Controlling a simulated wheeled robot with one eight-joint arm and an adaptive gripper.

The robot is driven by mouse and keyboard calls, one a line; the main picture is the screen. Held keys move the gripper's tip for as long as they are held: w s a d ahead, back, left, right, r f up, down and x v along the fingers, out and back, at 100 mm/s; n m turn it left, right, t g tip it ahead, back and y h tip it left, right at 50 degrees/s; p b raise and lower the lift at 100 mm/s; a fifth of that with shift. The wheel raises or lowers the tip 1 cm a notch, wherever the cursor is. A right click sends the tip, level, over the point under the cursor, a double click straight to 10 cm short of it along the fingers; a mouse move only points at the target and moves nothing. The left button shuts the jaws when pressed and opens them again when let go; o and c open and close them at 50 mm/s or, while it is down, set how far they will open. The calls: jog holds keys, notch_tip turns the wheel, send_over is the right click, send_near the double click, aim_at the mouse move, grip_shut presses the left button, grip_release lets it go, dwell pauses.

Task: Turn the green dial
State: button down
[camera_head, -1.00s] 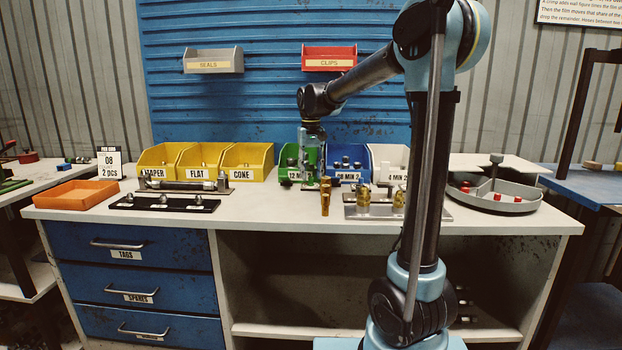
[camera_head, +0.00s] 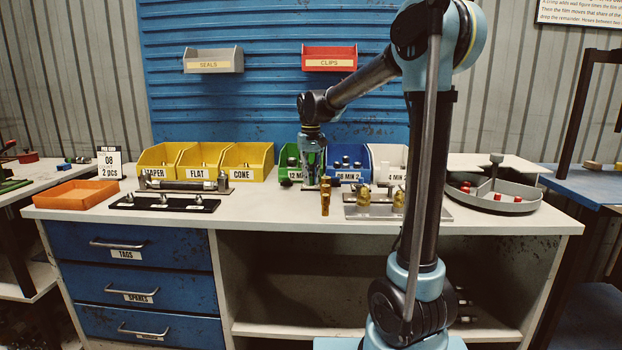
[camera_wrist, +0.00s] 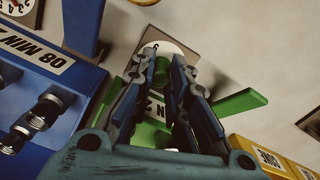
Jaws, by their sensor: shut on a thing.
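My gripper (camera_wrist: 164,57) points down in front of the green bin (camera_wrist: 240,103), with both fingers close around a small green part. That part, the green dial (camera_wrist: 161,72), is mostly hidden between the fingers. Its white numbered face (camera_wrist: 172,47) shows just past the fingertips on a dull metal plate. The dial's exact angle cannot be read. In the head view my gripper (camera_head: 311,184) is low at the bench top, in front of the green bin (camera_head: 288,156), and the dial is too small to make out.
The blue bin (camera_head: 347,173) with dark fittings is right of the green bin, and a yellow bin (camera_head: 243,174) is left. A brass piece (camera_head: 325,197) stands close in front of my gripper. A metal plate with brass fittings (camera_head: 365,195) lies to the right.

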aim_at(311, 177)
jog(key=shift+n, duration=0.3)
jog(key=c, duration=1.6)
grip_release()
jog(key=shift+o, duration=0.2)
jog(key=shift+r, duration=0.1)
notch_tip(311, 177, up, 12)
